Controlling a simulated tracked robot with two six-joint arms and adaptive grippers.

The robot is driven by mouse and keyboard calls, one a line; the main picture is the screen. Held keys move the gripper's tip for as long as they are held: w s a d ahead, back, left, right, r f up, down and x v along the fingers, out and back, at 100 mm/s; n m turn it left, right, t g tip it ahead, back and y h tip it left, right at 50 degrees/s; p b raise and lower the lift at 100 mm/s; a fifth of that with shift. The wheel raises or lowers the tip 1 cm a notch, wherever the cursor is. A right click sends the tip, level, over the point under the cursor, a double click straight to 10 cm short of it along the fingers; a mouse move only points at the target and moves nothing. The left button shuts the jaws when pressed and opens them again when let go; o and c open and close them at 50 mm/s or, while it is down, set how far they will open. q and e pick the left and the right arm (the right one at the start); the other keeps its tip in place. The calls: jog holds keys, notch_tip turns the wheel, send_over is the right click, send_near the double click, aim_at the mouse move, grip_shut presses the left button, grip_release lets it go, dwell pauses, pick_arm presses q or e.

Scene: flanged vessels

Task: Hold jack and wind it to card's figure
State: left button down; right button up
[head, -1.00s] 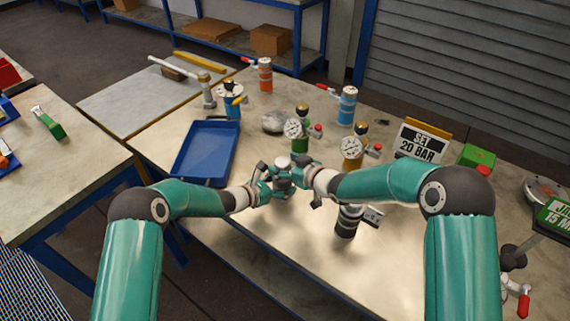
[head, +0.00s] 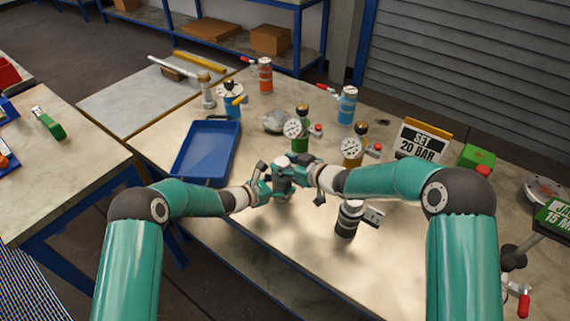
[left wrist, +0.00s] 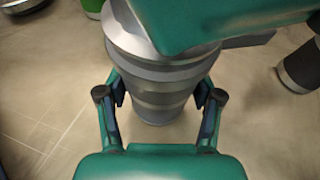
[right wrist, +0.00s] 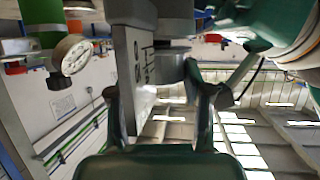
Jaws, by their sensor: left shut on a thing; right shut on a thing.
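The jack is a grey stepped cylinder, and its body (left wrist: 160,95) stands upright between the fingers of my left gripper (left wrist: 160,103) in the left wrist view. My left gripper also shows in the head view (head: 268,188), low over the table. My right gripper (right wrist: 160,95) is shut at the jack's top, above the left one; it also shows in the head view (head: 294,173). A grey plate with marks (right wrist: 140,68) sits by its fingers; its reading is not legible. The card (head: 423,140) reads "SET 20 BAR". My grippers hide most of the jack in the head view.
A similar dark cylinder (head: 347,219) stands close on the right. Gauged vessels, green (head: 300,142) and yellow (head: 352,152), stand behind. A blue tray (head: 205,152) lies to the left, and a green box (head: 476,157) is right of the card. The front table strip is clear.

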jog(key=shift+w+d+r+n+g+y, duration=0.15)
jog(key=shift+n+g+y, duration=0.6)
jog(key=shift+n+g, duration=0.4)
jog(key=shift+w+a+n+g+y, duration=0.1)
jog(key=shift+n+g+y, duration=0.65)
jog(key=shift+n+g, duration=0.4)
jog(key=shift+n, duration=0.3)
jog(key=shift+s+d+g, duration=0.1)
jog(key=shift+g, duration=0.3)
jog(key=o, duration=1.2)
jog(key=shift+d, duration=0.15)
jog(key=v, duration=1.1)
jog(key=shift+s+d, duration=0.15)
jog(key=shift+d, duration=0.2)
